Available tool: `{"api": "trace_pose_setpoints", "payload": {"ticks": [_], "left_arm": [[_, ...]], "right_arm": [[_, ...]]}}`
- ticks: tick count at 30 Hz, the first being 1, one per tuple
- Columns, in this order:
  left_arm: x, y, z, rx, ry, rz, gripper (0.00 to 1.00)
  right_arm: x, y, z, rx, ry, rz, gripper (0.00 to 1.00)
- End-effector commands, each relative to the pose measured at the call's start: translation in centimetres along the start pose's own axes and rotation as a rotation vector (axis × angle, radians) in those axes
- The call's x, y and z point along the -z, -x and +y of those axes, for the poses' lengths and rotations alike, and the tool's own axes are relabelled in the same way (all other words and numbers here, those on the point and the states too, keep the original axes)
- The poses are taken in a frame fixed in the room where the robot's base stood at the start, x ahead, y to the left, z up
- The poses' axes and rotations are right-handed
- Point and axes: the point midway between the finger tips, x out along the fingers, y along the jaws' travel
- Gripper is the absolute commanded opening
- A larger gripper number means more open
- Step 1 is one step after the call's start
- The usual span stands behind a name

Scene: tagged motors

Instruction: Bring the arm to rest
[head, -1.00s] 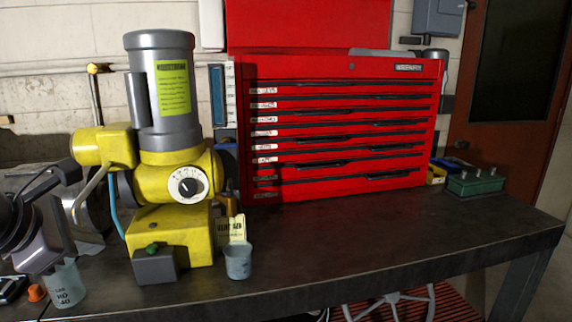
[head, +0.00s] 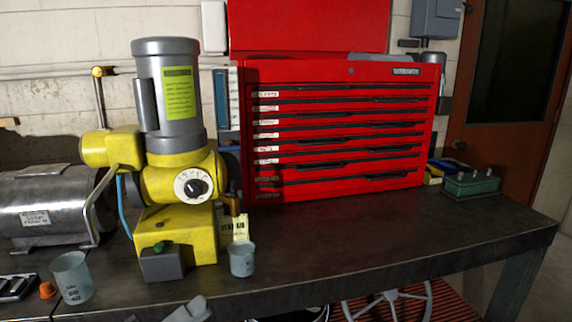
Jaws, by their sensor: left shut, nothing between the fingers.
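My left gripper (head: 190,309) shows only as a small grey part at the bottom edge, in front of the workbench's front edge. It is shut and empty, apart from the objects on the bench. The rest of the left arm is out of view, and my right gripper does not show. A yellow and grey motor unit (head: 182,182) with a yellow-green tag (head: 179,93) stands upright on the bench. A silver motor (head: 38,212) with a white label lies at the far left.
The dark workbench (head: 370,225) is clear at centre right. A clear cup (head: 72,278) and an orange cap (head: 47,290) stand front left. A small grey cup (head: 242,260) is beside the yellow base. A red tool chest (head: 340,130) stands behind; a green box (head: 470,185) sits right.

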Motion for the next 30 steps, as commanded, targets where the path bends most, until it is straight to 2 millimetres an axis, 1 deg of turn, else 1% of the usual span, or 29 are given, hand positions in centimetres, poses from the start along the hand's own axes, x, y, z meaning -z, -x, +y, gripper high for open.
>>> {"api": "trace_pose_setpoints", "payload": {"ticks": [1,2,3,5,6,7,8,9,11,12,15,18,21,30], "left_arm": [[-1.1,1.3,1.8,0.006,0.159,-0.124,0.00],[-1.8,2.2,2.9,0.009,0.247,-0.197,0.00],[-2.6,3.5,4.6,0.008,0.365,-0.297,0.00],[-3.4,5.9,7.4,0.000,0.539,-0.448,0.00],[-3.7,7.8,9.6,-0.010,0.655,-0.551,0.00],[-3.7,9.2,11.3,-0.020,0.740,-0.629,0.00],[-3.5,10.8,13.0,-0.031,0.824,-0.705,0.00],[-3.0,12.7,15.1,-0.047,0.927,-0.799,0.00],[-1.9,15.4,17.8,-0.069,1.061,-0.923,0.00],[-1.0,17.0,19.3,-0.085,1.137,-0.994,0.00],[1.2,20.0,22.1,-0.117,1.286,-1.130,0.00],[2.7,21.8,23.7,-0.138,1.374,-1.211,0.00],[3.5,22.6,24.3,-0.147,1.412,-1.245,0.00],[3.5,22.6,24.4,-0.148,1.415,-1.247,0.00]], "right_arm": [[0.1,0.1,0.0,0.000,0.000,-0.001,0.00],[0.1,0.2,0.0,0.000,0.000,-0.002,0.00],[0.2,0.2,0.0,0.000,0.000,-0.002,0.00],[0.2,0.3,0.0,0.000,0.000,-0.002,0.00],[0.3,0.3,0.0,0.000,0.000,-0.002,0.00],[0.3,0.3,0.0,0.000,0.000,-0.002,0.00],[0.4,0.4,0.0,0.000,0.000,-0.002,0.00],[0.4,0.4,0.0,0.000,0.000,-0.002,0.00],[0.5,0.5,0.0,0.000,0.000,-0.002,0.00],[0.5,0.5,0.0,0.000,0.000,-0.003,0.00],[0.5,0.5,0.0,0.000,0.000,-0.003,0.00],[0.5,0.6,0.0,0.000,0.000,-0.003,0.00],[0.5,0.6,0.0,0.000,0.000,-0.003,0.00],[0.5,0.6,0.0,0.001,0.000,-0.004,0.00]]}}
